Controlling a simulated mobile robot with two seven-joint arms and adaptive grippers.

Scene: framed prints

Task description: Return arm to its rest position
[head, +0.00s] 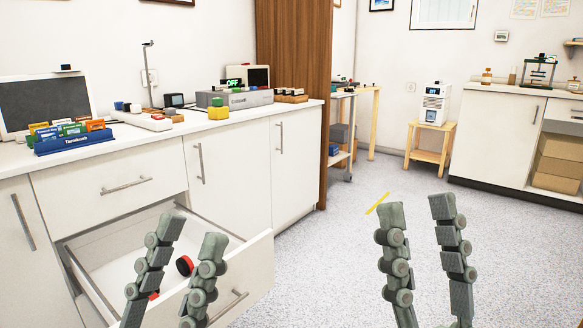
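My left gripper (192,237) is in front of and over the open lower drawer (255,262) in the lower left of the head view. Its two grey jointed fingers stand apart, with nothing visibly held between the tips. My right gripper (416,212) is at the lower right, over the open floor. Its fingers are also apart and empty. Both arms behind the fingers are out of view. A round black and red object (184,265) shows between the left fingers, seemingly inside the drawer. A small red part (154,296) is mostly hidden behind the left finger.
The white counter (150,135) on the left carries a blue card tray (72,142), a dark monitor (45,102) and several small devices. The pulled-out drawer juts into the room. A wooden stool (428,145) stands far back. The speckled floor (330,250) is clear.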

